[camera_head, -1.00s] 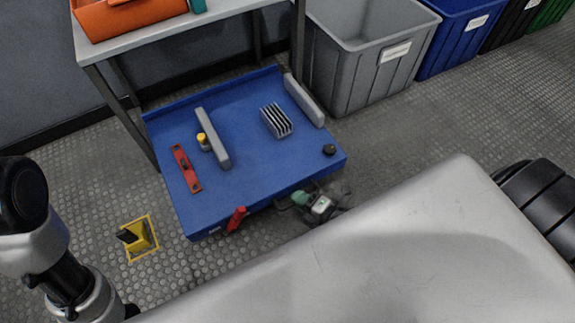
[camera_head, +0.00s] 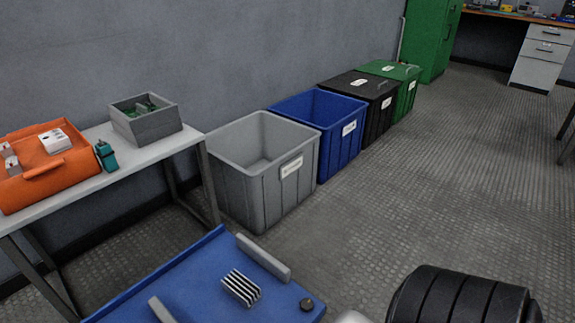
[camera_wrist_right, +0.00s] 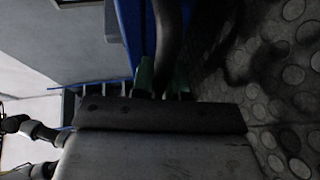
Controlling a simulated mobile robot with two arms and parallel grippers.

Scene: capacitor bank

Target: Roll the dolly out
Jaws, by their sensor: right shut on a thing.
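The blue dolly (camera_head: 192,268) shows only in part at the bottom of the head view, its back corner close to a leg of the white table. On it are a finned grey block (camera_head: 240,288), a long grey bar (camera_head: 264,257), part of another grey bar (camera_head: 161,310) and a small black knob (camera_head: 306,304). In the right wrist view, the blue dolly side (camera_wrist_right: 128,25) runs beside a dark curved handle. My right gripper (camera_wrist_right: 162,78), with green fingers, is shut on that handle (camera_wrist_right: 168,35). My left gripper is out of view.
The white table (camera_head: 150,156) stands over the dolly's back left, carrying an orange case (camera_head: 45,180) and a grey box (camera_head: 150,130). Grey (camera_head: 240,190), blue (camera_head: 330,125), black (camera_head: 375,105) and green (camera_head: 405,75) bins line the wall. The floor right of them is clear.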

